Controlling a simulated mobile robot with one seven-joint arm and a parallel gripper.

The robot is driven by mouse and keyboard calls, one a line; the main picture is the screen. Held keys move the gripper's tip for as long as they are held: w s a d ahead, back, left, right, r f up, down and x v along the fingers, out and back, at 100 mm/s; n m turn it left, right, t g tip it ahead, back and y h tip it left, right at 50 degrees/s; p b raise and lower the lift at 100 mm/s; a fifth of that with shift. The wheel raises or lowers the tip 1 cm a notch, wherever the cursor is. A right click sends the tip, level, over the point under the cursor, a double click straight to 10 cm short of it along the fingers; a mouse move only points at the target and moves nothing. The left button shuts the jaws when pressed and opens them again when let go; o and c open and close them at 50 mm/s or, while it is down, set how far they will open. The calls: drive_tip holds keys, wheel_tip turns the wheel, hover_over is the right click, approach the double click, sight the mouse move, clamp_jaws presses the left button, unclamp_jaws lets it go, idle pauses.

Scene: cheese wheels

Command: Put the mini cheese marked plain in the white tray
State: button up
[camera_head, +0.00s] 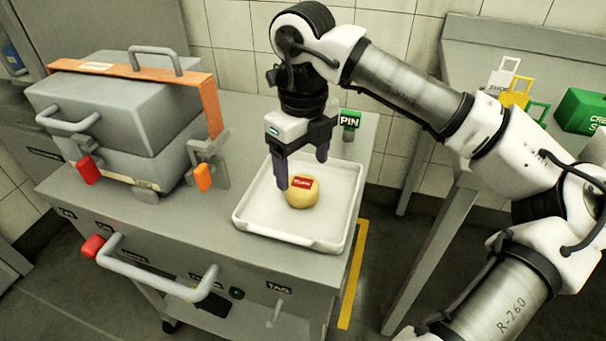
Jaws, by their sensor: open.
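A small round yellow cheese (301,196) with a red label sits in the white tray (275,236), near the middle of its floor. The lettering on the label is too small to read for sure. The tray lies on the right part of the grey metal worktop. My gripper (302,170) points down over the tray with its dark fingers apart. One finger is at the left edge of the cheese in the picture, the other is behind it to the right. I cannot tell whether either finger touches the cheese.
A grey metal box (120,115) with an orange band, handles and latches stands on the worktop's left. A green PIN sign (350,120) stands behind the tray. A handle with a red end (150,272) sticks out in front. A second metal table (480,60) holds colored tags and a green box.

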sight(303, 183)
wheel_tip(303, 183, up, 8)
